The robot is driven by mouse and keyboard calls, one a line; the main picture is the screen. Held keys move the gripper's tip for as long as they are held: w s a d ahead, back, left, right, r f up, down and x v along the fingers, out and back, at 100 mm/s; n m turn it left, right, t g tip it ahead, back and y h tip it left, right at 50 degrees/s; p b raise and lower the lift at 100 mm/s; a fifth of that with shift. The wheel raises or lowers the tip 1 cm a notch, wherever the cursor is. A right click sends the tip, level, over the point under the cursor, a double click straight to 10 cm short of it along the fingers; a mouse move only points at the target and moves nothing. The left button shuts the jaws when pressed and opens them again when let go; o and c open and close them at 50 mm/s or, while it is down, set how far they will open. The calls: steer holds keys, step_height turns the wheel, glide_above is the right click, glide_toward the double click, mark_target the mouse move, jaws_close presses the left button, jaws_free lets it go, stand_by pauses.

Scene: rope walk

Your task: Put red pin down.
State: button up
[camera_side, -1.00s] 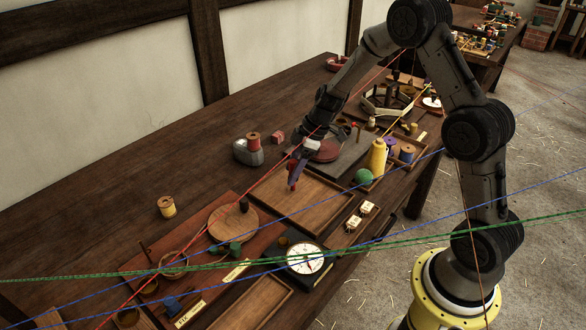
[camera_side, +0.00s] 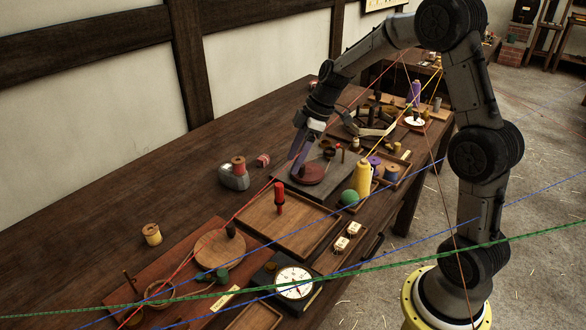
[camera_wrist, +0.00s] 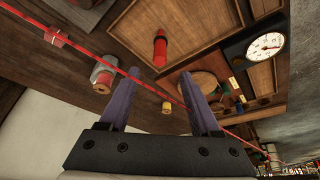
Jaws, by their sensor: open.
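The red pin (camera_side: 279,198) stands upright in the shallow wooden tray (camera_side: 262,208) in the middle of the bench. In the wrist view the red pin (camera_wrist: 160,50) shows beyond my fingertips, with the tray (camera_wrist: 197,17) around it. My gripper (camera_side: 299,158) is above and behind the tray, near the round reddish disc (camera_side: 307,174), clear of the pin. In the wrist view its two purple fingers (camera_wrist: 158,76) are spread with nothing between them.
A red rope (camera_side: 252,200) runs across the bench close to the tray; blue and green ropes cross in front.

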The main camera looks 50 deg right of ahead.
steer(key=s+a+r+m+h, duration=0.1)
steer(key=s+a+r+m, duration=0.1)
steer(key=s+a+r, duration=0.3)
steer(key=s+a+r+m, duration=0.2)
steer(key=s+r, duration=0.2)
steer(key=s, duration=0.3)
steer(key=s+a+m+t+h, duration=0.2)
steer(key=s+m, duration=0.3)
steer(key=s, duration=1)
steer(key=shift+r, duration=0.35)
